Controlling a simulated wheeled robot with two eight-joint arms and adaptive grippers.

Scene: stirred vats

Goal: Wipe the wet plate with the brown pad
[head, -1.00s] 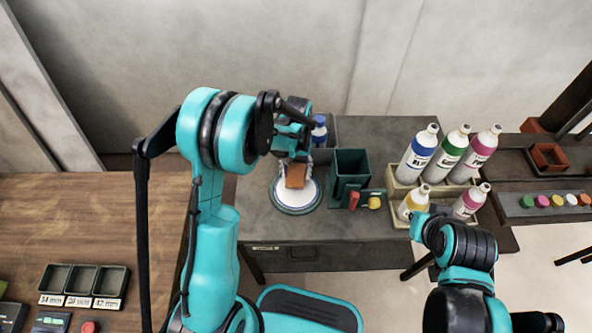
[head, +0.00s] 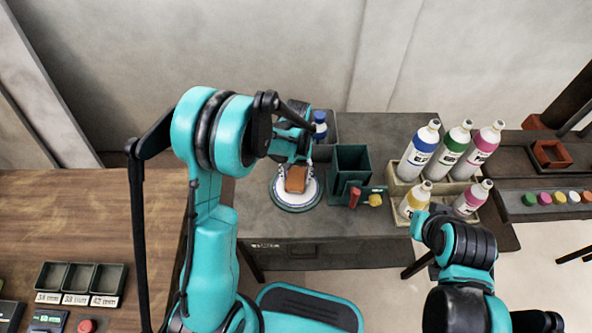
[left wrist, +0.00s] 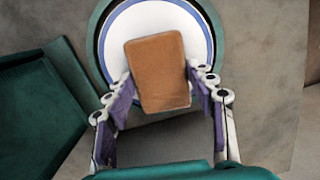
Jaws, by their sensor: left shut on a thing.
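The brown pad (left wrist: 157,72) is held between the fingers of my left gripper (left wrist: 160,88). In the head view the pad (head: 296,179) is over the plate (head: 311,191). The plate is white with a blue ring and lies on a round green base (head: 292,210). In the left wrist view the pad covers the middle and near part of the plate (left wrist: 150,18). I cannot tell whether the pad touches the plate. My left gripper shows above the plate in the head view (head: 295,163). The fingertips of my right gripper are not in view.
A dark green bin (head: 351,165) stands right of the plate, with a red piece (head: 355,197) and a yellow knob (head: 375,200) before it. Several labelled bottles (head: 417,155) stand in a rack at right. The grey table's front left is clear.

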